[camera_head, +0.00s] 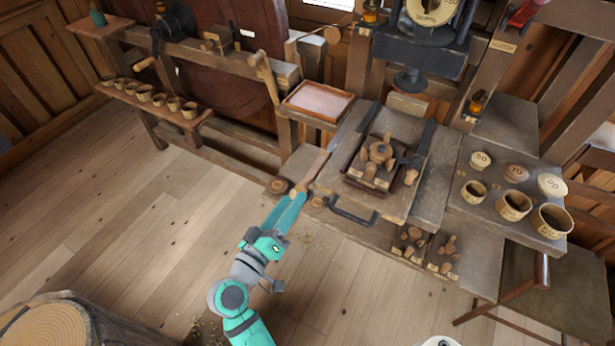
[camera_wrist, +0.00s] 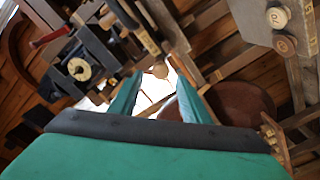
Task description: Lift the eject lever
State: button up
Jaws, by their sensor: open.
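A long lever with a wooden handle (camera_head: 313,172) and a dark metal bar runs from the front left of the press bench toward its bed in the head view. I take it for the eject lever, though no readable label marks it. My gripper (camera_head: 299,194) is just in front of the handle's near end, with its teal fingers pointing at it. Whether they touch cannot be told. In the wrist view my gripper (camera_wrist: 157,88) has its fingers spread apart, with nothing held between them. The lever's handle is not clear there.
The bench (camera_head: 339,196) has a dark drawer handle (camera_head: 353,216) at its front. Cups (camera_head: 513,206) stand on the right shelf. An empty tray (camera_head: 318,101) lies behind the lever.

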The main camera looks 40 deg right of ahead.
aim_at(305, 181)
jog(key=x, duration=1)
jog(key=shift+w, duration=0.1)
grip_shut()
